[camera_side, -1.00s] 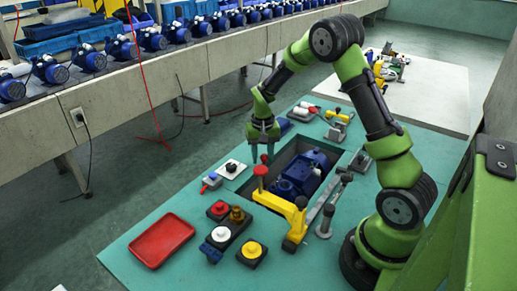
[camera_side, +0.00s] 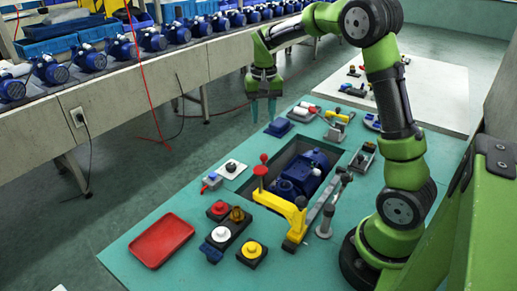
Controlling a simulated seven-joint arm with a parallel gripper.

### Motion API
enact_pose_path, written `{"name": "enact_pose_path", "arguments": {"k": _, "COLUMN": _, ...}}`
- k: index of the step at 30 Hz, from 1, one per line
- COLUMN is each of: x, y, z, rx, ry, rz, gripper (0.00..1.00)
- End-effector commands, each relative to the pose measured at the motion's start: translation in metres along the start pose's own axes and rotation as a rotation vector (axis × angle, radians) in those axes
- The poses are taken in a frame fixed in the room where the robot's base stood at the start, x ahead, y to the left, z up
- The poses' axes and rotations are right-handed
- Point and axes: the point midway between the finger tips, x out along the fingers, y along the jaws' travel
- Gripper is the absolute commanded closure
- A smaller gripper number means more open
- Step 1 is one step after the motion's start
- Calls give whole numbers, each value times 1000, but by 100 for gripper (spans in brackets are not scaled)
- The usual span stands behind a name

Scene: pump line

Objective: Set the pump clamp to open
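The blue pump (camera_side: 299,177) lies in a dark recess in the green-blue bench top. A yellow clamp arm (camera_side: 281,204) with a red knob stands at the near side of the recess, beside the pump. A second red knob shows just behind it. A grey bar (camera_side: 325,208) runs by the clamp's right end. I cannot tell the clamp's setting from this view. My gripper (camera_side: 263,121) is in the air above the far left of the bench, fingers pointing down and apart, with nothing visible between them. It is well away from the clamp.
A red tray (camera_side: 161,240) lies at the bench's front left. A control box (camera_side: 229,228) with coloured buttons and a yellow button box (camera_side: 252,253) stand near the clamp. Small switches (camera_side: 231,169) lie left of the recess. A blue block (camera_side: 278,128) lies below my gripper.

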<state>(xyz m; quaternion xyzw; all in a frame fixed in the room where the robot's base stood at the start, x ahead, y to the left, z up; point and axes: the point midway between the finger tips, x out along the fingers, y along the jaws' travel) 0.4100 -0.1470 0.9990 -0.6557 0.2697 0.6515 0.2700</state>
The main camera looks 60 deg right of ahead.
Motion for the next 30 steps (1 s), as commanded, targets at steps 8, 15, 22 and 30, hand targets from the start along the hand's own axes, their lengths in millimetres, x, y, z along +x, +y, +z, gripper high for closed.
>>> {"name": "enact_pose_path", "arguments": {"k": 8, "x": -23, "y": 0, "z": 0, "rx": -1, "ry": 1, "rz": 1, "gripper": 61}}
{"name": "enact_pose_path", "arguments": {"k": 15, "x": -24, "y": 0, "z": 0, "rx": -1, "ry": 1, "rz": 1, "gripper": 61}}
{"name": "enact_pose_path", "arguments": {"k": 22, "x": -11, "y": 0, "z": 6, "rx": -23, "ry": 11, "rz": -14, "gripper": 61}}
{"name": "enact_pose_path", "arguments": {"k": 30, "x": -38, "y": -14, "z": 89, "rx": -152, "ry": 119, "rz": -184, "gripper": 61}}
